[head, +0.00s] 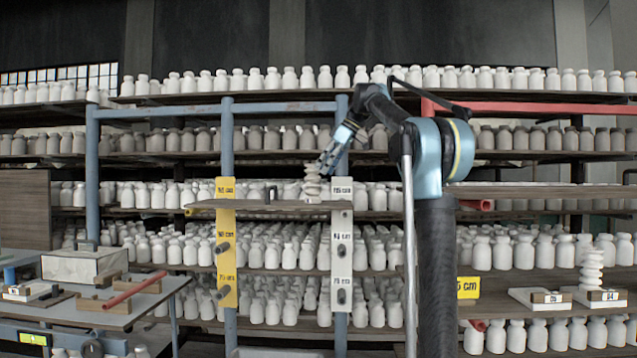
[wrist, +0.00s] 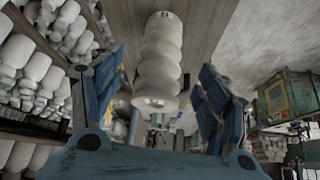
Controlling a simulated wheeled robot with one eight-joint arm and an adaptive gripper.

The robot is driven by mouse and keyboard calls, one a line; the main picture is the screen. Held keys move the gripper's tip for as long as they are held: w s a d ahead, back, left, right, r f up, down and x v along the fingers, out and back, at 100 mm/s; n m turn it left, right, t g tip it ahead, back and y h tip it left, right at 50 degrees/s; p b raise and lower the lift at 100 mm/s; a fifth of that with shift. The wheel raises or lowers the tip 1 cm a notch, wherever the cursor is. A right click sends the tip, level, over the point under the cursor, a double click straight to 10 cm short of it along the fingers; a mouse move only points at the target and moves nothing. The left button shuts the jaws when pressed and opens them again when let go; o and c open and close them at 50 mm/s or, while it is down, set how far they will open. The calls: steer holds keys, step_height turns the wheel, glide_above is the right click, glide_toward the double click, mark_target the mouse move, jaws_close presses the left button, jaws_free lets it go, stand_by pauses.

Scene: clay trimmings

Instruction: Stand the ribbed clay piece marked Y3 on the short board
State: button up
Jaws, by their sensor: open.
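A white ribbed clay piece (head: 312,185) stands upright on the short board (head: 235,205), near its right end. In the wrist view the piece (wrist: 160,55) is between my fingers, with a small dark mark at one end that I cannot read clearly. My gripper (head: 325,165) is open beside the top of the piece in the head view. In the wrist view my gripper (wrist: 162,70) has one finger on each side, with gaps showing. The fingers partly cover the piece in the head view.
The short board lies between a yellow marked post (head: 225,245) and a white marked post (head: 342,245). Another ribbed piece (head: 591,272) stands at the right among labelled blocks. A cluttered table (head: 150,305) is at left. Shelves of white bottles fill the back.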

steer(key=shift+v, duration=2.4)
steer(key=s+d+f+m+h, duration=0.2)
steer(key=s+d+f+m, duration=0.3)
steer(key=s+f, duration=0.8)
steer(key=s+d+f+m+h, duration=0.2)
steer(key=s+d+f+m, duration=0.3)
steer(key=s+f, duration=0.8)
steer(key=s+d+f+m+h, duration=0.2)
steer(key=s+d+f+m, duration=0.3)
steer(key=s+f, duration=0.8)
step_height(320, 180, down, 19)
steer(key=shift+s+d+r+t, duration=0.1)
steer(key=shift+s+d+t, duration=0.25)
steer(key=shift+d, duration=0.75)
steer(key=shift+w, duration=0.1)
